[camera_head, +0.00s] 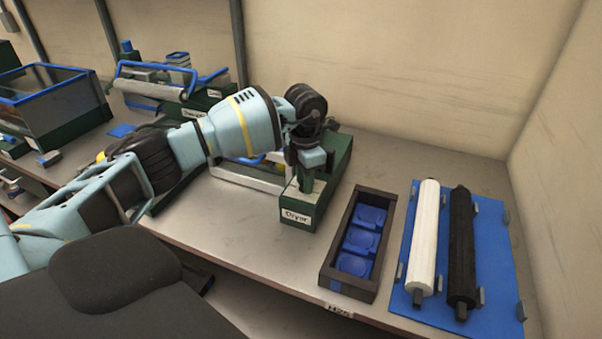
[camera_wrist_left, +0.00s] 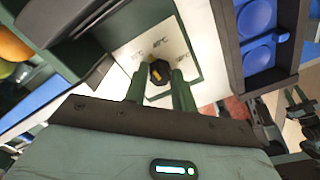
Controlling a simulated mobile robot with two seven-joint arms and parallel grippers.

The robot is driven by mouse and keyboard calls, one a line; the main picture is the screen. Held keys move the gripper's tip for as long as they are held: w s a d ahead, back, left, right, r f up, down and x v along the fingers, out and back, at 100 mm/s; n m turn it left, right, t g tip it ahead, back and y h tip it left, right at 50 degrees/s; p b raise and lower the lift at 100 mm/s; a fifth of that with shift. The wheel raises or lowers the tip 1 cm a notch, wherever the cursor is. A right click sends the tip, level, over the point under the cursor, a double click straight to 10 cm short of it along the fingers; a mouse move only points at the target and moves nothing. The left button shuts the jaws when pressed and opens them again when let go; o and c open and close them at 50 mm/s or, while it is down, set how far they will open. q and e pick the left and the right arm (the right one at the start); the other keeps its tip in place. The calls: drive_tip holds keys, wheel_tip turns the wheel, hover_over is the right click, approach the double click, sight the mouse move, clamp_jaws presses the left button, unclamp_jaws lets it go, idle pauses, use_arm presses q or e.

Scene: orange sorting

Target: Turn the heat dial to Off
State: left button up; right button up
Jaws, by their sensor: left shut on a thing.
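The dryer (camera_head: 343,153) is a dark green unit with a label reading "Dryer" on its front, on the bench in the head view. In the left wrist view its pale dial plate (camera_wrist_left: 194,38) carries small temperature marks. The heat dial (camera_wrist_left: 160,71) is a black knob with a yellow mark; I cannot tell which setting it points to. My left gripper (camera_head: 307,182) points down over the dryer's front end. Its green fingers (camera_wrist_left: 158,88) are shut on the dial, one on each side. In the head view the gripper hides the dial.
A dark tray with blue compartments (camera_head: 329,268) stands right of the dryer. Beyond it a blue board (camera_head: 398,308) holds a white roller (camera_head: 424,235) and a black roller (camera_head: 461,240). A blue-rimmed bin (camera_head: 60,88) and blue-handled equipment stand at the left. Bare bench lies in front of the dryer.

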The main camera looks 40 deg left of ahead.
use_arm(q)
drive_tip(key=n+p, duration=0.1)
drive_tip(key=n, duration=0.1)
drive_tip(key=n+p, duration=0.1)
drive_tip(key=shift+r+n, duration=0.35)
drive_tip(key=shift+n, duration=0.05)
drive_tip(key=n+p, duration=0.2)
drive_tip(key=n, duration=0.2)
drive_tip(key=shift+n+p, duration=0.45)
drive_tip(key=shift+n, duration=0.65)
drive_tip(key=n, duration=0.3)
drive_tip(key=shift+f+n+p, duration=0.2)
drive_tip(key=shift+n+p, duration=0.1)
drive_tip(key=shift+p, duration=0.05)
drive_tip(key=shift+f+n, duration=0.1)
drive_tip(key=shift+n, duration=1.7)
use_arm(e)
drive_tip(key=w+d+r+t, duration=0.1)
drive_tip(key=w+r+t, duration=0.1)
drive_tip(key=w+r, duration=0.4)
drive_tip(key=shift+r, duration=0.95)
use_arm(q)
drive_tip(key=o, duration=1)
